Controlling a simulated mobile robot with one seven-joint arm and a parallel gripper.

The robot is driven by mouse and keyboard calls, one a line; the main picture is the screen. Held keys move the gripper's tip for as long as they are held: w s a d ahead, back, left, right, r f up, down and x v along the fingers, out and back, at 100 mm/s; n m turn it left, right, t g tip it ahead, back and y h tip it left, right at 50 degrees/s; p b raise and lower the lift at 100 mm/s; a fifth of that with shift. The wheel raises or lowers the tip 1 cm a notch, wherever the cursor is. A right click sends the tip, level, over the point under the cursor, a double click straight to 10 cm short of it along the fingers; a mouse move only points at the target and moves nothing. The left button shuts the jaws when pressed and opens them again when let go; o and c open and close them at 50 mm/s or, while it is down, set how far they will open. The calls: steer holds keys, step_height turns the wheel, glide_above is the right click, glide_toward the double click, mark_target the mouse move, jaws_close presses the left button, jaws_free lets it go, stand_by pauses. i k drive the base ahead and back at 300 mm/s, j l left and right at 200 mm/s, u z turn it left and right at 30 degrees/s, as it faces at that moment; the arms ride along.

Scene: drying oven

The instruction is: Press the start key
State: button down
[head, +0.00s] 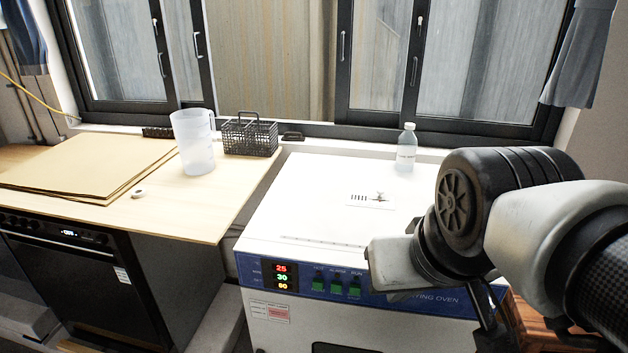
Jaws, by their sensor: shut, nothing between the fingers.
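The drying oven (300,215) is a white box with a blue control strip on its front. Three green keys (336,286) sit side by side on the strip. Small labels above them are too small to read, so I cannot tell which is the start key. Left of them a display (282,276) shows 25 in red, 30 in green and 60 in yellow. My arm reaches in from the right, and its light grey end part covers some of the strip just right of the keys.
A clear bottle (405,147) and a small white card (370,200) are on the oven top. On the wooden counter (215,205) at left are a plastic jug (194,150), a black wire basket (250,138) and brown sheets (85,165). The strip's left part is unobstructed.

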mark_target(355, 289)
steer(key=k+z, duration=0.3)
steer(key=z, duration=0.15)
steer(key=k+l+z, duration=0.2)
steer(key=z, duration=0.3)
steer(key=k+l, duration=0.05)
